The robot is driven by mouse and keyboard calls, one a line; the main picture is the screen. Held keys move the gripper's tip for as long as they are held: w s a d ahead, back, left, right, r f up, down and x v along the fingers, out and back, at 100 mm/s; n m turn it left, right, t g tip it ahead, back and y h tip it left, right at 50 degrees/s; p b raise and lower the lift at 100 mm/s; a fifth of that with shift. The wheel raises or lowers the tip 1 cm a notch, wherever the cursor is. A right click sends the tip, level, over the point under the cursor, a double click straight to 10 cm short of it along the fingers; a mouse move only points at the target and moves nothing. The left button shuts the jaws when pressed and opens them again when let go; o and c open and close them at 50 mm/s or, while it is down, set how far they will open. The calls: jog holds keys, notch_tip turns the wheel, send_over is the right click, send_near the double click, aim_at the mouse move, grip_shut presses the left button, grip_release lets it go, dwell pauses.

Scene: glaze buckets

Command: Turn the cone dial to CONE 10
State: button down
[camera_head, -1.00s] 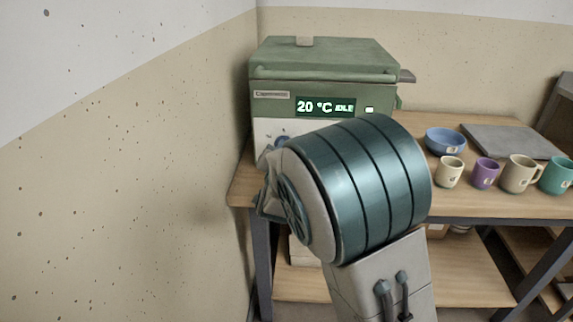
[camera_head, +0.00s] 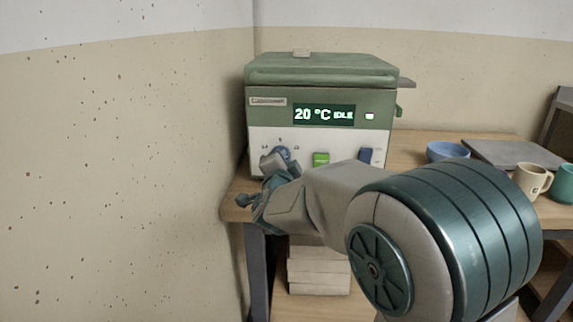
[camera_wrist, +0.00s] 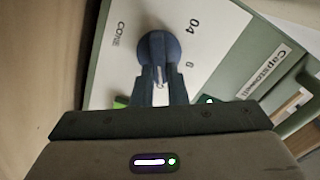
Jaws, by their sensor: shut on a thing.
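The cone dial (camera_head: 283,153) is a round blue knob on the white front panel of the green kiln (camera_head: 320,78). In the wrist view the dial (camera_wrist: 160,46) shows with the printed marks "CONE", "04" and "6" around it. My gripper (camera_wrist: 160,72) is shut on the dial, its two dark fingers at the knob's face. In the head view my gripper (camera_head: 273,163) covers the lower left of the dial. The kiln display (camera_head: 324,115) reads 20 °C IDLE.
A blue bowl (camera_head: 447,150), a grey slab (camera_head: 505,152), a beige mug (camera_head: 531,180) and a teal mug (camera_head: 563,184) stand on the table to the right. A wall rises close on the left.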

jog(key=c, duration=1.4)
grip_release()
jog(key=shift+c, duration=0.2)
jog(key=s+p, duration=0.2)
jog(key=s, duration=1.1)
jog(key=shift+s+a, duration=0.3)
jog(key=shift+s, duration=0.1)
jog(key=shift+p, duration=0.3)
